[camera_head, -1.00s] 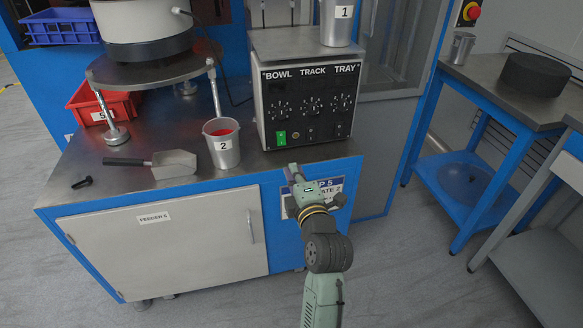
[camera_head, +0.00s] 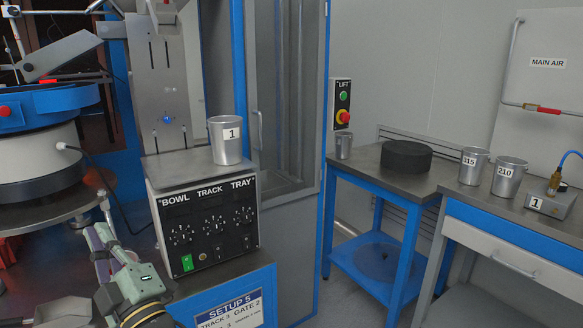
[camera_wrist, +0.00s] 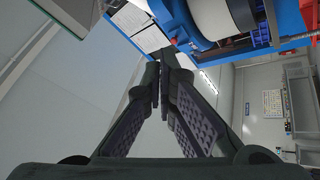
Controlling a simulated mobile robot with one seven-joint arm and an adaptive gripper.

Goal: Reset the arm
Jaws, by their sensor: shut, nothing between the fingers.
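My arm (camera_head: 137,284) shows at the lower left of the head view, bent in front of the bench and left of the control box. In the wrist view my gripper (camera_wrist: 161,82) has its two dark fingers meeting at the tips, with nothing between them. The wrist camera looks past the fingers at a wall, a blue and white machine part (camera_wrist: 190,20) and a far board (camera_wrist: 272,103). The fingertips are hard to make out in the head view.
The control box (camera_head: 208,222) carries a metal cup labelled 1 (camera_head: 226,142). The bowl feeder (camera_head: 40,160) stands at left. A side table with a black disc (camera_head: 406,156) and a bench with cups labelled 315 (camera_head: 473,168) and 210 (camera_head: 509,180) are at right. Grey floor lies between.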

